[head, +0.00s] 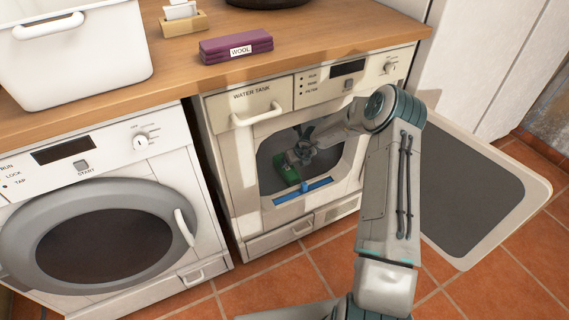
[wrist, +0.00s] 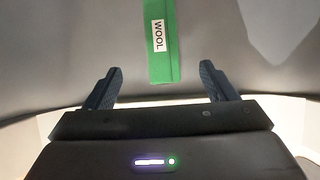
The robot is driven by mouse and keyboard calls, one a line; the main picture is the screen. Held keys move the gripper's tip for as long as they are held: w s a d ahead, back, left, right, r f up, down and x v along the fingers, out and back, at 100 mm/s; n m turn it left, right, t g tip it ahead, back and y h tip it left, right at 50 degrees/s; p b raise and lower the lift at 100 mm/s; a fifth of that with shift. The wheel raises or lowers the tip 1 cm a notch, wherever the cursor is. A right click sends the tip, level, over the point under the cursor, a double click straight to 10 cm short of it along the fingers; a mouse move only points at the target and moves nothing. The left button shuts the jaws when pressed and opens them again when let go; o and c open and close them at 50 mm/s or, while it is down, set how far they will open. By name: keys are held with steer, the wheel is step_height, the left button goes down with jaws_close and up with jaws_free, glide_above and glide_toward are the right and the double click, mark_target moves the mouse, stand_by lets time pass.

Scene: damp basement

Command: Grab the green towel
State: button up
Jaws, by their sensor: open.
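The green towel (head: 286,178) lies inside the open machine with the water tank label, towards the left of its opening. In the wrist view the green towel (wrist: 163,62) is a narrow folded strip with a white WOOL label, ahead of my gripper and between the lines of its fingers. My gripper (head: 300,157) reaches into the machine's opening, close to the towel. In the wrist view my gripper (wrist: 162,80) is open, with nothing between its two dark fingers. My arm partly hides the opening's right side in the head view.
A blue object (head: 303,191) lies at the front of the opening. The machine's door (head: 470,190) stands open at the right. A closed washer (head: 100,235) stands at the left. A purple WOOL towel stack (head: 235,46) and a white basket (head: 80,60) sit on the wooden counter (head: 180,68).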

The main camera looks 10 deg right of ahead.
mark_target(288, 168)
steer(key=b+x, duration=0.2)
steer(key=x, duration=0.4)
steer(key=shift+d+f, duration=0.1)
steer(key=shift+f, duration=0.3)
steer(key=shift+b+x, duration=1.85)
steer(key=shift+x, duration=1.3)
steer(key=shift+w+r, duration=0.1)
steer(key=shift+w, duration=0.05)
steer(key=shift+c, duration=0.3)
steer(key=c, duration=1.1)
steer(key=shift+r, duration=0.2)
